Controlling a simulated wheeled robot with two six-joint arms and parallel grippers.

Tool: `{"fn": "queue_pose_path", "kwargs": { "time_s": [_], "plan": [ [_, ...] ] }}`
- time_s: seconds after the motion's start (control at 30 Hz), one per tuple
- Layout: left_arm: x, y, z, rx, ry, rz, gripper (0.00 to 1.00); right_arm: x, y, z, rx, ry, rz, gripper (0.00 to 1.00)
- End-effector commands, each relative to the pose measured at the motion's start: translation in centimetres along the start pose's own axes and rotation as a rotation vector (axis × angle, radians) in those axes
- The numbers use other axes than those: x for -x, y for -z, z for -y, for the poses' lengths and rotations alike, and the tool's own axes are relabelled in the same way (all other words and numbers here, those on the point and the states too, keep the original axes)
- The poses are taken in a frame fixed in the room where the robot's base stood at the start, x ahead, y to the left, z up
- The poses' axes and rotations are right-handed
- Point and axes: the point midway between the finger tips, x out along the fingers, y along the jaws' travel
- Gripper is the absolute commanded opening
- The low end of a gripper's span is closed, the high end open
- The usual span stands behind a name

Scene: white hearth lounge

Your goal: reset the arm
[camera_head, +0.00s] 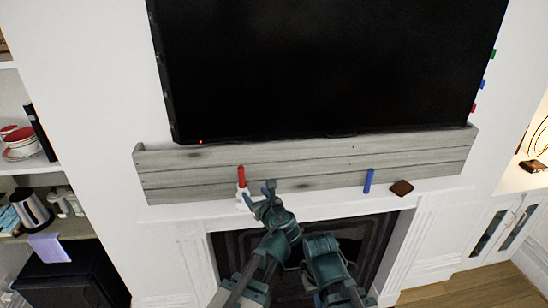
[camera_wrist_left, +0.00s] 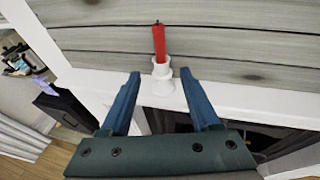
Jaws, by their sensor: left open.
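My left gripper (camera_head: 262,196) is open and empty at the front of the white mantel shelf (camera_head: 330,199). In the left wrist view its two blue fingers (camera_wrist_left: 160,76) are spread apart. A red candle (camera_head: 241,176) stands upright in a white holder (camera_head: 243,192) on the shelf, just left of the gripper in the head view. In the wrist view the candle (camera_wrist_left: 158,42) and holder (camera_wrist_left: 162,76) appear between and beyond the fingertips, with no visible grip on them. Part of my right arm shows at the bottom of the head view; I cannot make out its gripper.
A blue candle (camera_head: 368,181) and a brown block (camera_head: 402,188) are on the shelf to the right. Grey wooden planks (camera_head: 310,172) back the shelf, under a large black television (camera_head: 320,65). The dark fireplace opening (camera_head: 370,237) is below. Shelves with dishes (camera_head: 20,145) stand left.

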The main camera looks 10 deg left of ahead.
Motion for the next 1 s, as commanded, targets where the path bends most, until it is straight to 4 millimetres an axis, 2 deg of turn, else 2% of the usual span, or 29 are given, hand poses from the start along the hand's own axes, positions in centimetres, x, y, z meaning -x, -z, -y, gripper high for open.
{"fn": "queue_pose_path", "kwargs": {
  "time_s": [0.07, 0.17, 0.37, 0.5, 0.6, 0.7, 0.83, 1.0],
  "plan": [
    [0.0, 0.8, -0.2, 0.045, -0.009, -0.018, 0.63, -0.4, 0.0, 0.0, 0.0, 0.0, 0.0, 0.0],
    [0.1, 3.6, -1.1, 0.217, -0.05, -0.087, 0.63, -1.6, 0.1, 0.1, 0.001, 0.0, 0.0, 0.0],
    [2.1, 13.8, -3.3, 0.833, -0.283, -0.324, 0.63, -4.9, 0.3, 0.5, 0.005, -0.001, 0.0, 0.0],
    [5.2, 20.9, -4.1, 1.241, -0.549, -0.461, 0.63, -7.1, 0.4, 0.6, 0.008, -0.002, 0.0, 0.0],
    [8.0, 25.3, -4.3, 1.475, -0.772, -0.524, 0.63, -8.5, 0.5, 0.8, 0.01, -0.002, 0.0, 0.0],
    [10.8, 28.6, -4.3, 1.646, -0.992, -0.551, 0.63, -9.7, 0.6, 0.9, 0.012, -0.003, 0.0, 0.0],
    [13.7, 31.2, -4.3, 1.777, -1.223, -0.55, 0.63, -10.6, 0.6, 1.0, 0.014, -0.003, 0.0, 0.0],
    [15.7, 32.5, -4.2, 1.843, -1.379, -0.531, 0.63, -11.0, 0.6, 1.0, 0.015, -0.003, 0.0, 0.0]
  ]
}}
